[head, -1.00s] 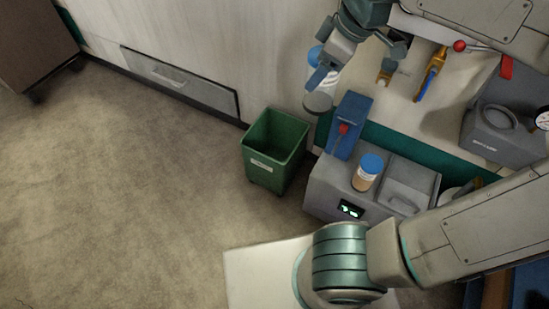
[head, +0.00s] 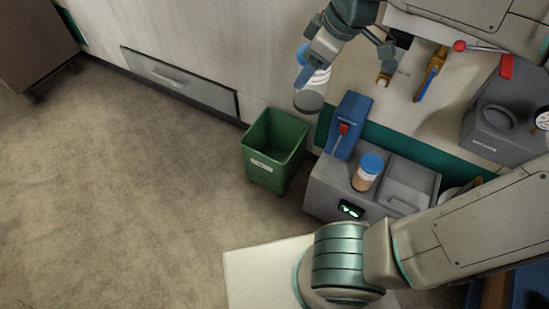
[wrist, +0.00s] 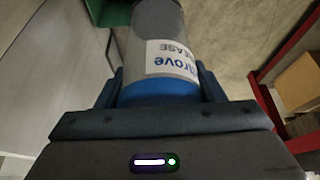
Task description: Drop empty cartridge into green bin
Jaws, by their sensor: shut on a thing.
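My gripper (head: 312,72) is shut on a cartridge (head: 309,101) with a grey end, a white label and a blue cap. The head view shows it held up in the air, tilted, above and right of the green bin. In the wrist view the cartridge (wrist: 160,60) lies between my fingers, blue cap toward the palm, with part of its label readable. The green bin (head: 256,167) stands on the floor against the wall panel, open at the top, with a white label. A green corner, likely the bin (wrist: 108,10), shows beside the cartridge.
A grey machine (head: 328,195) with a lit display stands right of the bin, bearing a blue-capped jar (head: 368,172). A blue block with a red lever (head: 349,122) is beside it. Tools (head: 431,75) lie farther right. The floor left is clear.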

